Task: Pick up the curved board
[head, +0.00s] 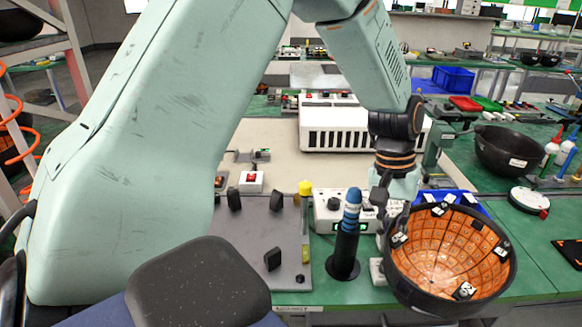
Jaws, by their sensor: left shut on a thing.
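The curved board (440,262) is a dark bowl-shaped piece with an orange gridded inside and several small black-and-white blocks around its inner wall. It is at the right front in the head view, tilted with its open side facing me. My left gripper (384,202) reaches down from above at the board's left rim and is shut on it. The fingertips are small and partly hidden against the rim. Whether the board's underside touches the bench cannot be told. My right gripper is not in view.
A dark holder with a blue-striped tool (348,235) stands just left of the board. Behind it is a white box with a green display (330,212). A grey plate with black knobs (240,235) lies further left. A black bowl (508,150) stands at the right.

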